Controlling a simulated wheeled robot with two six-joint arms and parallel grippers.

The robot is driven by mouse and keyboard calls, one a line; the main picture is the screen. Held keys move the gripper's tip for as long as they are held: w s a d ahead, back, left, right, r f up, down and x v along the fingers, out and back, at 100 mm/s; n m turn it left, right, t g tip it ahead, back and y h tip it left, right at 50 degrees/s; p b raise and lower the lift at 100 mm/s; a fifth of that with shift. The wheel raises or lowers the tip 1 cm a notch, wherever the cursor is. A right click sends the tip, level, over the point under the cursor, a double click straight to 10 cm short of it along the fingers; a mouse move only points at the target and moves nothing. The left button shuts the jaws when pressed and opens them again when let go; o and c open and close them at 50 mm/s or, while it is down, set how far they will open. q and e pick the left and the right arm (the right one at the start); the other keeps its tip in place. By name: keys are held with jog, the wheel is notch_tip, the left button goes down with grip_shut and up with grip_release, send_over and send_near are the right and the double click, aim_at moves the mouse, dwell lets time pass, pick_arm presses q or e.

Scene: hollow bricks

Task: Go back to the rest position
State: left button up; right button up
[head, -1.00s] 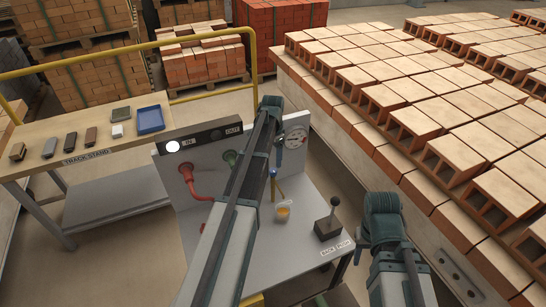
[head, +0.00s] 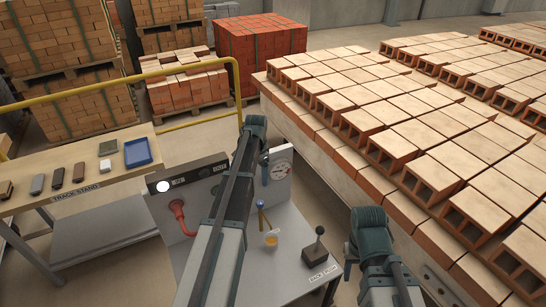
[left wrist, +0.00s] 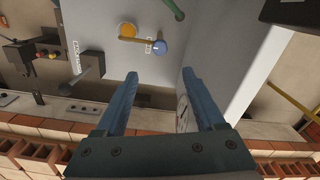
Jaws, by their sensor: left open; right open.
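My left gripper (left wrist: 161,76) is open and empty in the left wrist view, its two blue fingers over the grey panel stand. In the head view, my left arm reaches up over the stand, and its gripper (head: 265,172) is partly hidden close to the round gauge (head: 279,170). A blue-knobbed valve with a yellow stem (left wrist: 160,47) lies past the fingertips, apart from them. My right arm shows at the lower right of the head view, folded at a dark joint; its gripper is not visible.
The red pipe (head: 178,212) is left of my arm. A rack table (head: 60,205) with a blue tray (head: 138,152) stands left. A long stack of hollow bricks (head: 420,140) fills the right.

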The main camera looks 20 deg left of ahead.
pick_arm(q)
jog(key=s+d+f+b, duration=0.4)
jog(key=s+d, duration=0.4)
jog(key=d, duration=0.1)
jog(key=s+d+f+n+b, duration=0.1)
jog(key=s+d+f+b, duration=0.3)
jog(key=s+d, duration=0.5)
jog(key=s+d+f+y+b, duration=0.1)
jog(key=s+d+f+b, duration=0.3)
jog(key=s+d, duration=0.5)
jog(key=shift+d+f+n+b, duration=0.35)
jog(key=shift+f+n+b, duration=0.05)
jog(key=shift+b, duration=0.05)
jog(key=shift+a, duration=0.1)
